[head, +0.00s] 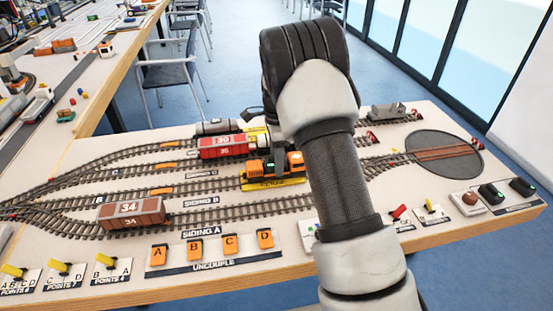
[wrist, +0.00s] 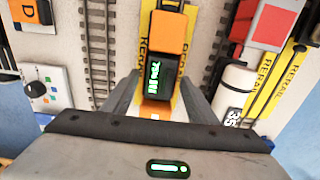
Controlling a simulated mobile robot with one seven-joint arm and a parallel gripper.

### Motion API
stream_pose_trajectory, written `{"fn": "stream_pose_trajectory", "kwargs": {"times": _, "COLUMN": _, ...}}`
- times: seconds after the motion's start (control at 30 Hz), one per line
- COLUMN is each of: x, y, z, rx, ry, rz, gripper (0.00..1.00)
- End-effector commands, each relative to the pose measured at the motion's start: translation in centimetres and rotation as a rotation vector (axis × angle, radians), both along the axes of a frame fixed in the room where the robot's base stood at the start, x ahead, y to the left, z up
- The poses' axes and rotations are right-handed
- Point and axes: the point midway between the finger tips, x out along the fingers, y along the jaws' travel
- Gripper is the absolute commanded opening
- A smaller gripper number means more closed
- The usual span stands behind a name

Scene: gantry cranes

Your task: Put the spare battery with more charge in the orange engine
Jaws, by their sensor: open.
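My gripper (wrist: 162,82) is open, with one finger on each side of the battery. I cannot tell whether the fingers touch it or how deep it sits. In the head view my arm hides most of the gripper. Two black blocks, one nearer (head: 490,193) and one farther right (head: 522,187), rest at the board's right end; their charge is unreadable there.
A turntable (head: 444,153) lies at the right. Orange uncouple buttons (head: 195,248) and yellow points levers (head: 60,268) line the front edge.

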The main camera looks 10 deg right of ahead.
Motion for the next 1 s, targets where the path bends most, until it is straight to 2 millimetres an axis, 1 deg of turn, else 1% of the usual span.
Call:
{"fn": "stream_pose_trajectory", "kwargs": {"times": 0.07, "x": 0.0, "y": 0.0, "z": 0.2, "rx": 0.0, "ry": -0.001, "rz": 0.0, "gripper": 0.53}}
{"fn": "stream_pose_trajectory", "kwargs": {"times": 0.17, "x": 0.1, "y": 0.0, "z": 1.1, "rx": 0.0, "ry": -0.003, "rz": 0.0, "gripper": 0.53}}
{"fn": "stream_pose_trajectory", "kwargs": {"times": 0.27, "x": 0.1, "y": 0.0, "z": 2.8, "rx": 0.0, "ry": -0.004, "rz": 0.0, "gripper": 0.53}}
{"fn": "stream_pose_trajectory", "kwargs": {"times": 0.5, "x": 0.1, "y": 0.0, "z": 8.1, "rx": 0.0, "ry": -0.004, "rz": 0.001, "gripper": 0.53}}
{"fn": "stream_pose_trajectory", "kwargs": {"times": 0.6, "x": 0.1, "y": 0.0, "z": 9.9, "rx": 0.0, "ry": -0.003, "rz": 0.001, "gripper": 0.53}}
{"fn": "stream_pose_trajectory", "kwargs": {"times": 0.7, "x": 0.1, "y": 0.0, "z": 11.2, "rx": 0.0, "ry": -0.003, "rz": 0.001, "gripper": 0.53}}
{"fn": "stream_pose_trajectory", "kwargs": {"times": 0.83, "x": 0.0, "y": 0.0, "z": 12.3, "rx": 0.0, "ry": -0.003, "rz": 0.004, "gripper": 0.53}}
{"fn": "stream_pose_trajectory", "kwargs": {"times": 0.87, "x": -0.1, "y": 0.0, "z": 12.7, "rx": 0.001, "ry": -0.006, "rz": 0.009, "gripper": 0.53}}
{"fn": "stream_pose_trajectory", "kwargs": {"times": 0.93, "x": -0.8, "y": -0.1, "z": 14.1, "rx": 0.007, "ry": -0.02, "rz": 0.043, "gripper": 0.53}}
{"fn": "stream_pose_trajectory", "kwargs": {"times": 0.97, "x": -1.2, "y": -0.2, "z": 14.9, "rx": 0.011, "ry": -0.03, "rz": 0.067, "gripper": 0.53}}
{"fn": "stream_pose_trajectory", "kwargs": {"times": 1.0, "x": -2.1, "y": -0.2, "z": 16.3, "rx": 0.017, "ry": -0.046, "rz": 0.111, "gripper": 0.53}}
